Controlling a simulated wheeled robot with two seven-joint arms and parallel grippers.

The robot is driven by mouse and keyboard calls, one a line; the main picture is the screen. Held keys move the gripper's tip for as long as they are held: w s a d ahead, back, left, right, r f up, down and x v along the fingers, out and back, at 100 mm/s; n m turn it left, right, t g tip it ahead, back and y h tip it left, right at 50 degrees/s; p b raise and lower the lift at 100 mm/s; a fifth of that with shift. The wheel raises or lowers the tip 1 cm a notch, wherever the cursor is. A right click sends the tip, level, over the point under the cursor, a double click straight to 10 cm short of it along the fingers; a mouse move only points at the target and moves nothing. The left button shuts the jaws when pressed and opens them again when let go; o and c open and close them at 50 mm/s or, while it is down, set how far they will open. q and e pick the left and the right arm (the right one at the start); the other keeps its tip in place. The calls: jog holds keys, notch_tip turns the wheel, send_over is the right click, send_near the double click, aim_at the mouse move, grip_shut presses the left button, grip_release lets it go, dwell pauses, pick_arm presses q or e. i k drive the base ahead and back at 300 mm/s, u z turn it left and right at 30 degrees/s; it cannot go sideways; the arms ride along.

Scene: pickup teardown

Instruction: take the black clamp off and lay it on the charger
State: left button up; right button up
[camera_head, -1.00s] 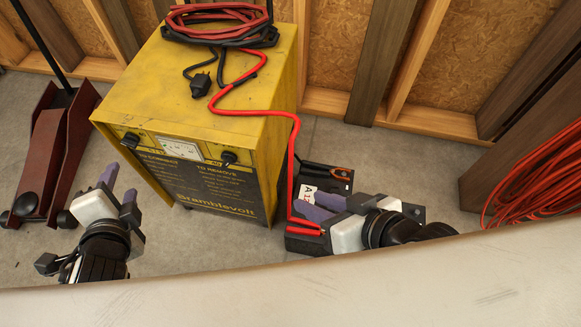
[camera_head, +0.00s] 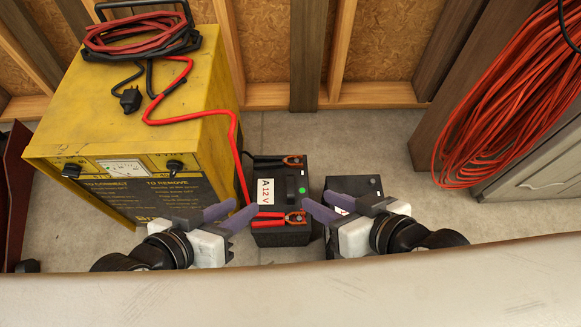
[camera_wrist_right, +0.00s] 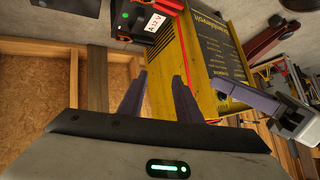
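The black clamp (camera_head: 272,162) has black handles and copper-coloured jaws. It sits at the back of the top of the battery labelled A 12 V (camera_head: 292,188). The red clamp (camera_head: 275,217) is at the front of that top, on a red cable. The yellow charger (camera_head: 130,120) stands left of the battery, with coiled cable on top. My left gripper (camera_head: 228,212) is open and empty between charger and battery. My right gripper (camera_head: 318,206) is open and empty just right of the red clamp; its spread fingers show in the right wrist view (camera_wrist_right: 158,90).
A second dark battery (camera_head: 353,185) stands to the right, partly hidden by my right gripper. A black plug (camera_head: 130,98) lies on the charger's top. Orange cable (camera_head: 510,110) hangs at the right by a grey cabinet (camera_head: 545,165). A pale edge (camera_head: 300,285) crosses the foreground.

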aim_at(272, 162)
jog(key=k, duration=0.6)
jog(key=u, duration=0.9)
jog(key=i, duration=1)
